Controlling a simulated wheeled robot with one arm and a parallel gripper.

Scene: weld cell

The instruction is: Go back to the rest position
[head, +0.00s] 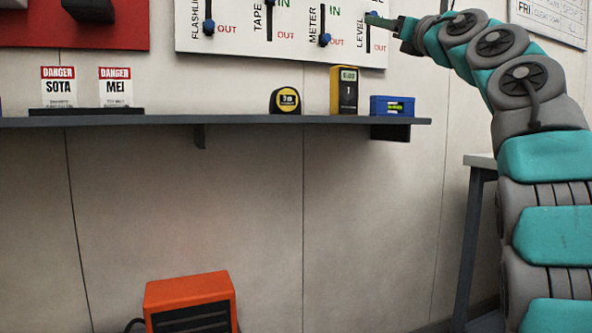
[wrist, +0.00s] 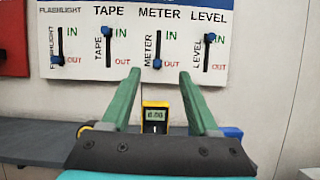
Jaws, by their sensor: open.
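My gripper (head: 374,20) is raised in front of the right side of the white slider board (head: 270,50) in the head view. In the wrist view my gripper (wrist: 159,75) shows two green fingers spread apart with nothing between them. The blue level knob (wrist: 209,37) is up at IN, and so is the tape knob (wrist: 106,32). The meter knob (wrist: 157,64) and flashlight knob (wrist: 56,60) are down at OUT. I cannot tell how far the fingertips are from the board.
Below the board, a grey shelf (head: 220,121) holds a tape measure (head: 286,101), a yellow meter (head: 344,90), a blue level (head: 392,105) and two danger tags (head: 88,87). An orange machine (head: 190,295) stands low. A table (head: 478,180) is at right, partly behind my arm.

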